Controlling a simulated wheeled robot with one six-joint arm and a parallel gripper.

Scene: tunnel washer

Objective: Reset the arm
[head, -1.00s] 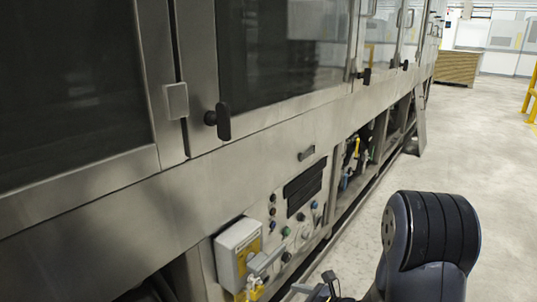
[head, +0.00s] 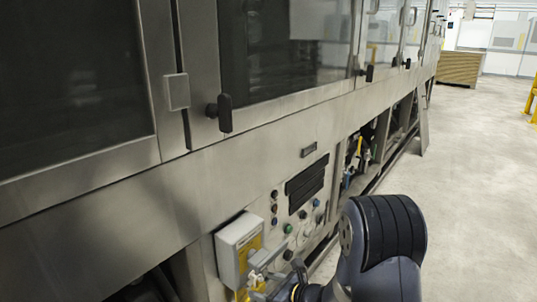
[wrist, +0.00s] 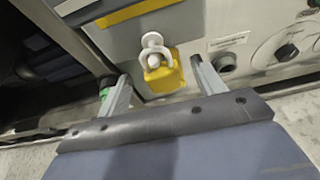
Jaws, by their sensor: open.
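My gripper (wrist: 160,84) is open in the wrist view, its two metal fingers standing apart. A yellow padlock-like piece with a white loop (wrist: 162,76) lies between and just beyond the fingers. Whether either finger touches it I cannot tell. It hangs in front of a grey switch box with a yellow plate (head: 238,252), low on the machine front in the head view. My dark, ribbed arm joint fills the lower right of the head view. The gripper is small and partly hidden there, close to the box.
The long steel tunnel washer (head: 180,190) runs along the left, with windows and black door knobs (head: 222,112). A control panel with buttons (head: 305,200) is right of the box. Open floor (head: 470,190) lies to the right. A wooden crate (head: 459,68) stands far back.

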